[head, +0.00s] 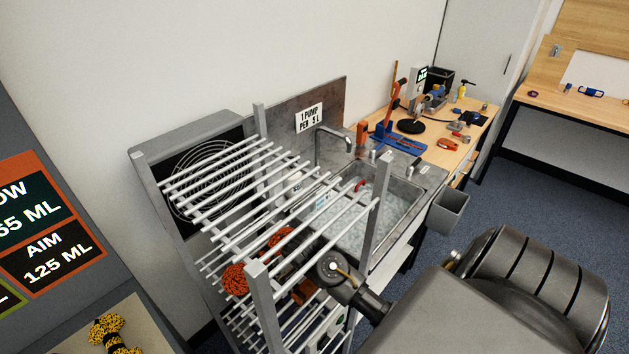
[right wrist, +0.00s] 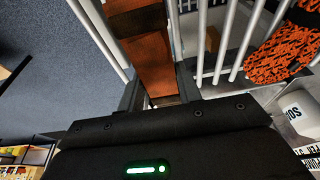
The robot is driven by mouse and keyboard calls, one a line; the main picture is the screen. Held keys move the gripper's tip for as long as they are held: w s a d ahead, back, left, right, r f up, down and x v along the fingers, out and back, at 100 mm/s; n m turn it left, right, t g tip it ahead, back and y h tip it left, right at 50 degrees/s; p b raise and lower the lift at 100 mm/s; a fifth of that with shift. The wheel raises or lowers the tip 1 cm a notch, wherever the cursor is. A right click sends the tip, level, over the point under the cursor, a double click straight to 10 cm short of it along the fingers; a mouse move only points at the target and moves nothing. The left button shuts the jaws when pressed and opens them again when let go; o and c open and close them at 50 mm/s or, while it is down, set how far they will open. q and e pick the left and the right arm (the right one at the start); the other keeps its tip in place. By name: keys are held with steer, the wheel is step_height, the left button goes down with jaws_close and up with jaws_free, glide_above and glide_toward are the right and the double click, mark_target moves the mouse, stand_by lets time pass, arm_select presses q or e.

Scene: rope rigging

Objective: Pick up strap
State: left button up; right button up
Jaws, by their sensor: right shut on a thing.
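In the right wrist view an orange-brown strap (right wrist: 150,60) runs between the two dark fingers of my right gripper (right wrist: 158,92), which is shut on it. A darker brown band crosses the strap near the top of that view. In the head view my right arm reaches into the lower part of a metal rack, and its fingers are hidden by the wrist and bars. A small orange patch (head: 303,291) shows there beside the wrist, perhaps part of the strap. My left gripper is not in view.
The rack (head: 262,290) has rows of pale bars close around my right gripper. Orange-black rope coils (head: 235,279) lie on it, also in the right wrist view (right wrist: 283,55). A sink (head: 372,205) stands behind, with a wooden bench (head: 465,140) of tools beyond. Blue floor (head: 540,190) lies right.

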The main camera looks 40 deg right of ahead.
steer(key=s+d+b, duration=0.2)
steer(key=s+b, duration=0.3)
steer(key=s, duration=1.3)
step_height(320, 180, down, 8)
steer(key=b, duration=0.7)
steer(key=shift+w+a, duration=0.2)
steer(key=shift+a, duration=0.05)
